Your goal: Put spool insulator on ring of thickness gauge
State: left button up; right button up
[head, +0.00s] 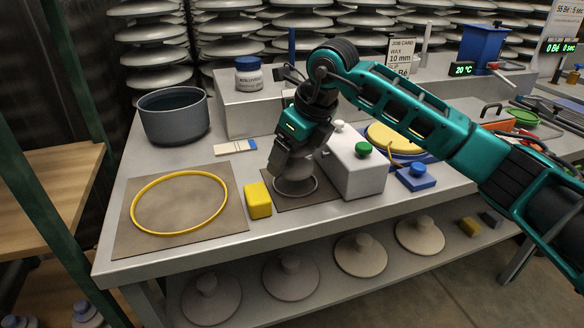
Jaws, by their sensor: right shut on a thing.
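The spool insulator (294,176) is a grey, rounded piece under my right gripper (287,160). The right gripper points down from above and is shut on it; the fingers hide its upper part. The thickness gauge (357,172) is a white-grey box with a green knob, just right of the gripper. Its ring (302,194) is a pale circle low over a brown mat, left of the box. The insulator is over or at this ring; I cannot tell whether it touches. My left gripper is not in view.
A yellow block (258,201) stands close left of the ring. A large yellow ring (133,211) lies on a brown mat at left. A dark pot (174,122), a jar (249,82) and a blue block (415,180) are around. Several insulators rest on the lower shelf.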

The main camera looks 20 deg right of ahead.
aim_at(292, 166)
notch_tip(292, 166, down, 3)
jog(key=shift+r, duration=0.1)
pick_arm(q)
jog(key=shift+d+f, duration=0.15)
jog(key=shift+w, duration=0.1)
